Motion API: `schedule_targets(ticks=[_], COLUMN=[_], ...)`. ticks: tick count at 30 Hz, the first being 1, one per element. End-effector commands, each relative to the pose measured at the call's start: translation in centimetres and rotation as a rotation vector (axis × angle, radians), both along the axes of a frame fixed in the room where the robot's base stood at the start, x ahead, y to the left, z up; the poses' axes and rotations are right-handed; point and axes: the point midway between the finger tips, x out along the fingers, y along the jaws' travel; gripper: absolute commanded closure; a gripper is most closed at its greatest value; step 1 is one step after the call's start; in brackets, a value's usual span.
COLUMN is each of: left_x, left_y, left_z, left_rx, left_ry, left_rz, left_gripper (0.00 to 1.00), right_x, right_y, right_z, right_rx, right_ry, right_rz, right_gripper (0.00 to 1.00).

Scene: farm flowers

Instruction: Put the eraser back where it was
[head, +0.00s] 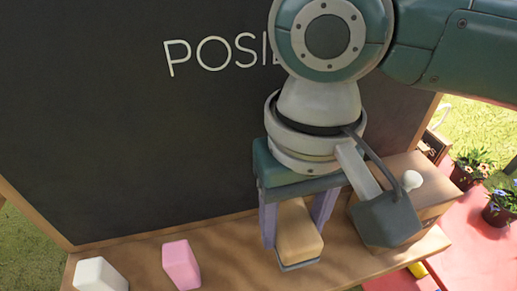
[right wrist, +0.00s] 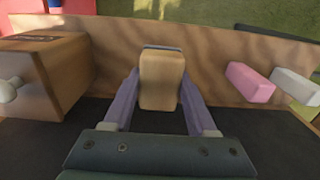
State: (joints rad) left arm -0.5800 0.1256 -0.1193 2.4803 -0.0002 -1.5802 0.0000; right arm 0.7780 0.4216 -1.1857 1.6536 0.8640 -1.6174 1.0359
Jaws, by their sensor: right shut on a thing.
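The eraser (head: 298,228) is a tan block with a dark grey strip along its far end. My right gripper (head: 292,240) is shut on it, one purple finger on each side, at the wooden ledge (head: 222,262) below the chalkboard. In the right wrist view the eraser (right wrist: 161,80) sits between the fingers of the right gripper (right wrist: 160,100), over the ledge. I cannot tell whether the eraser touches the ledge. My left gripper is not in view.
A pink block (head: 181,265) and a white block (head: 100,275) lie on the ledge to the left. A wooden box with a round white knob (head: 411,180) stands close on the right. The chalkboard (head: 130,130) rises behind. Potted flowers (head: 468,168) stand at the far right.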

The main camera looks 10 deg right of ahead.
Motion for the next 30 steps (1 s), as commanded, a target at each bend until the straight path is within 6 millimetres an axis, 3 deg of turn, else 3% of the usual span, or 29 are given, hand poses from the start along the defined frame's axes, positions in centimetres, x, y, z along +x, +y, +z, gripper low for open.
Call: schedule_targets(ticks=[7,17,18,26,30], left_x=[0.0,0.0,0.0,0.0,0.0], left_y=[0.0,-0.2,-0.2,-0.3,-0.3], left_z=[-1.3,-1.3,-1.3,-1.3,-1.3], left_rx=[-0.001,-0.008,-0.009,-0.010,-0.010], left_ry=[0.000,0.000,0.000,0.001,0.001], left_rz=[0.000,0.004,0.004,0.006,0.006], left_gripper=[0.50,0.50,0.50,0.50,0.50], right_x=[0.0,0.0,0.0,0.0,0.0], right_y=[-0.1,0.0,0.0,0.0,0.0], right_z=[-3.8,-4.2,-4.3,-4.2,-4.2], right_rx=[-0.002,-0.001,-0.001,-0.001,-0.001], right_ry=[0.001,0.000,0.000,0.000,0.000], right_rz=[-0.002,0.000,0.000,0.000,0.000], right_gripper=[0.87,0.87,0.42,0.13,0.13])
